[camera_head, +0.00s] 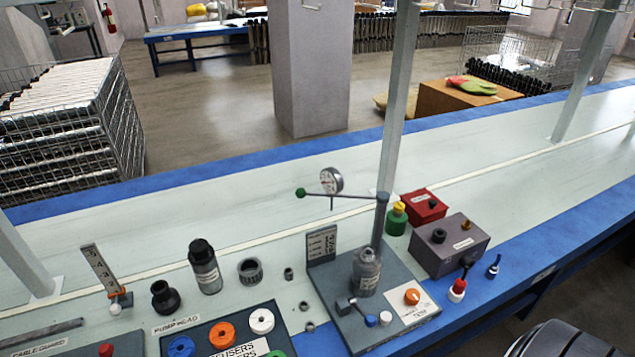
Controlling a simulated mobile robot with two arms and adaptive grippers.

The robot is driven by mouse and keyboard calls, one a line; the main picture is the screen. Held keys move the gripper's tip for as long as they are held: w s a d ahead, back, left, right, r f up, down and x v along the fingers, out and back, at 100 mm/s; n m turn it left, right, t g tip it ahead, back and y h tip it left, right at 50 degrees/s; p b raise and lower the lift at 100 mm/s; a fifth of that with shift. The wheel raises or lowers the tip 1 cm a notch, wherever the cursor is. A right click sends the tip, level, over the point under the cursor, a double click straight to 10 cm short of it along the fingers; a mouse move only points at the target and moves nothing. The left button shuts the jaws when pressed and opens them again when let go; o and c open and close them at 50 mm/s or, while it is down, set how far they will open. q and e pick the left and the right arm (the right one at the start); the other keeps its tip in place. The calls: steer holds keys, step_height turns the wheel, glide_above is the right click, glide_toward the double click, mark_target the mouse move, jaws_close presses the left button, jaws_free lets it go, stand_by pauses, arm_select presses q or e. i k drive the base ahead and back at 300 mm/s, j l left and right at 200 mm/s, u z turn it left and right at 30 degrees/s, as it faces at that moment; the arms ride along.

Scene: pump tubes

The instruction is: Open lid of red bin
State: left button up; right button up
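The red bin (424,206) is a small red box on the workbench (250,220), right of the upright metal post. It has a pale label and a small dark spot on its side. Its top looks covered, but it is too small to tell the lid's edge clearly. A green bottle with a yellow cap (397,217) stands just left of it, and a grey box (449,245) stands in front of it. Neither of my grippers shows in the head view.
A pump stand (380,325) with a gauge arm is at the centre front. A small red-and-white bottle (457,289) and a blue part (493,266) stand near the front edge. A diffuser tray (197,333), black bottle (205,267) and loose rings are left. The bench behind is mostly clear.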

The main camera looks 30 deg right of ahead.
mark_target(423, 201)
steer(key=z, duration=1.8)
steer(key=u, duration=0.45)
steer(key=i+l+u, duration=0.1)
steer(key=l+u, duration=1.15)
steer(key=l, duration=0.15)
